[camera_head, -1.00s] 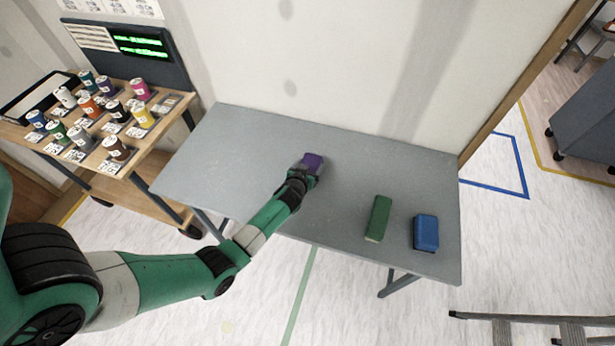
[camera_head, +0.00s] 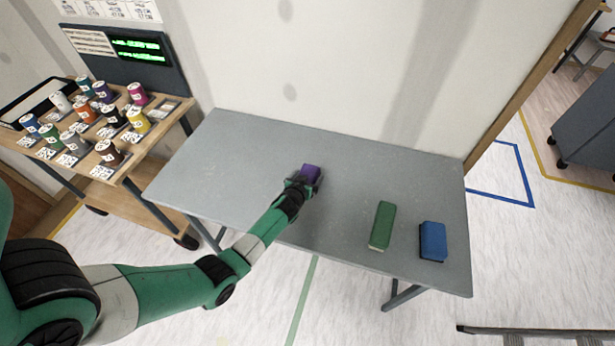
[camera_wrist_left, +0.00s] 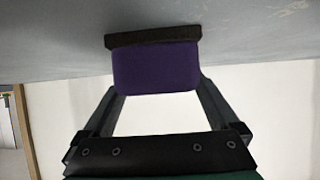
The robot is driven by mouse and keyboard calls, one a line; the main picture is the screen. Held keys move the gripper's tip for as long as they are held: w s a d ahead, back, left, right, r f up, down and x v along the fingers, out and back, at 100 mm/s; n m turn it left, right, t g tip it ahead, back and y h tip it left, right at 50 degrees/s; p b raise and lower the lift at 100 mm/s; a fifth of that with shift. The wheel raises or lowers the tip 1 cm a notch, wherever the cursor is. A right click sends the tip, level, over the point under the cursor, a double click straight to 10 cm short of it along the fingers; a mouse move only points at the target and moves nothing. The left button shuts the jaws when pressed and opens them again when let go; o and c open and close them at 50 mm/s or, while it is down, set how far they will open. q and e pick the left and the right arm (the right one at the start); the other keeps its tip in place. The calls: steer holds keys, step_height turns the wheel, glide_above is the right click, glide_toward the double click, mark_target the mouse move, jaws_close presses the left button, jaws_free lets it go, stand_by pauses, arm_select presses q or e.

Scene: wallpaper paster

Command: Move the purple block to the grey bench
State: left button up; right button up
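The purple block (camera_head: 311,174) is at the middle of the grey bench (camera_head: 235,165) in the head view. In the left wrist view, the purple block (camera_wrist_left: 156,68) has its dark base against or just by the grey bench surface; I cannot tell if there is a small gap. My left gripper (camera_head: 306,182) is at the block, and its fingers (camera_wrist_left: 157,88) reach both sides of it and appear closed on it. The fingertips are partly hidden behind the block. My right gripper is not in view.
A green block (camera_head: 382,225) and a blue block (camera_head: 432,241) lie on the bench to the right. The bench's left part is clear. A wooden cart (camera_head: 150,165) with several colored cans stands at left. The wall (camera_head: 330,60) rises behind the bench.

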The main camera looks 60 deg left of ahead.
arm_select(q)
steer(key=shift+r, duration=0.1)
steer(key=shift+r, duration=0.25)
steer(key=p+v, duration=0.7)
steer(key=v, duration=0.3)
steer(key=shift+s+d+r, duration=0.1)
steer(key=shift+s+d, duration=0.1)
steer(key=shift+d, duration=0.05)
steer(key=shift+s+d+r, duration=0.15)
steer(key=shift+s+d, duration=0.2)
steer(key=shift+s, duration=0.05)
